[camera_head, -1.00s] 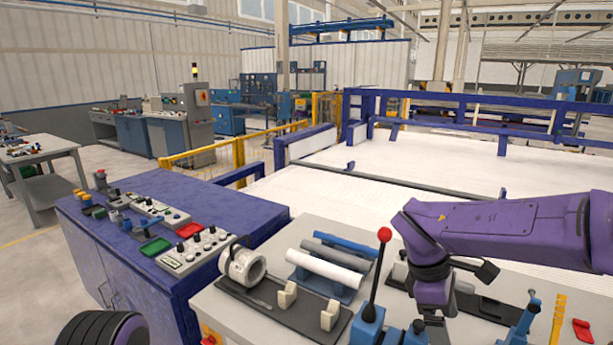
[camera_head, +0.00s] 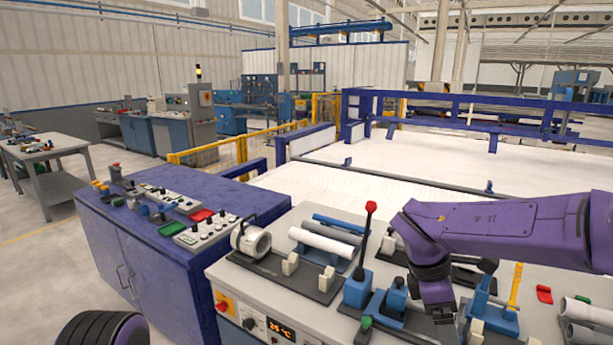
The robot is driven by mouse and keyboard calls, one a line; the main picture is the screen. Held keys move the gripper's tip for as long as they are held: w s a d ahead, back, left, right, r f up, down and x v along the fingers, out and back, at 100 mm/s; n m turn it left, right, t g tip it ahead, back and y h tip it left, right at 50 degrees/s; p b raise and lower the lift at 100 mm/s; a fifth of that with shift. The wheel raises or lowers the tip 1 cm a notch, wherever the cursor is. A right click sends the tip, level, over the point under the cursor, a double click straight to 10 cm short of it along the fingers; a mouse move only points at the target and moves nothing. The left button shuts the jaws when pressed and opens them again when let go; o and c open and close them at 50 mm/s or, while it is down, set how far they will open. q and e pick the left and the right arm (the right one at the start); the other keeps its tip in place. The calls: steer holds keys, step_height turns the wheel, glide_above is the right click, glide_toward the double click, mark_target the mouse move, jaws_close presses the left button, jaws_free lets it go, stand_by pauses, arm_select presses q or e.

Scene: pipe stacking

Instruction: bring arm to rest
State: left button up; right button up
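My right arm comes in from the right, purple, bent down at its wrist over the right half of the grey workbench (camera_head: 225,272). My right gripper (camera_head: 445,322) hangs at its end near the bottom edge of the picture. It is small and dark there, and its fingers cannot be made out clearly. I see no pipe held in it. Only a round purple-and-black part of my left arm shows at the bottom left, and my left gripper is out of the picture. White and grey pipes (camera_head: 322,244) lie on a blue holder on the bench.
A white ring-shaped clamp (camera_head: 251,240) sits at the bench's left. More grey pipes (camera_head: 583,337) lie at far right. A purple control cabinet (camera_head: 160,255) adjoins the bench's left side.

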steer(key=w+d+f+n+t+h+b, duration=0.1)
steer(key=w+d+f+n+t+h, duration=0.2)
steer(key=n, duration=0.6)
steer(key=w+d+f+n+t+h, duration=0.1)
steer(key=d+f+n+t+h, duration=0.15)
steer(key=d+n, duration=0.4)
steer(key=s+a+f+n+t+y+b, duration=0.1)
steer(key=s+f+n+t+b, duration=0.1)
steer(key=f+n, duration=0.9)
steer(key=s+a+f+n+t+y+b, duration=0.1)
steer(key=s+f+n+t+b, duration=0.15)
steer(key=f+n, duration=0.85)
steer(key=s+a+f+n+g+y+b, duration=0.1)
steer(key=s+f+n+g+y+b, duration=0.1)
steer(key=s+f+n, duration=0.4)
steer(key=s+a+f+n+g+y+b, duration=0.1)
steer(key=s+f+n+g+y+b, duration=0.1)
steer(key=s+f+n, duration=0.5)
steer(key=s+f+g, duration=0.1)
steer(key=s+f, duration=0.5)
steer(key=s, duration=0.7)
steer(key=shift+f, duration=0.15)
steer(key=shift+w+a, duration=0.1)
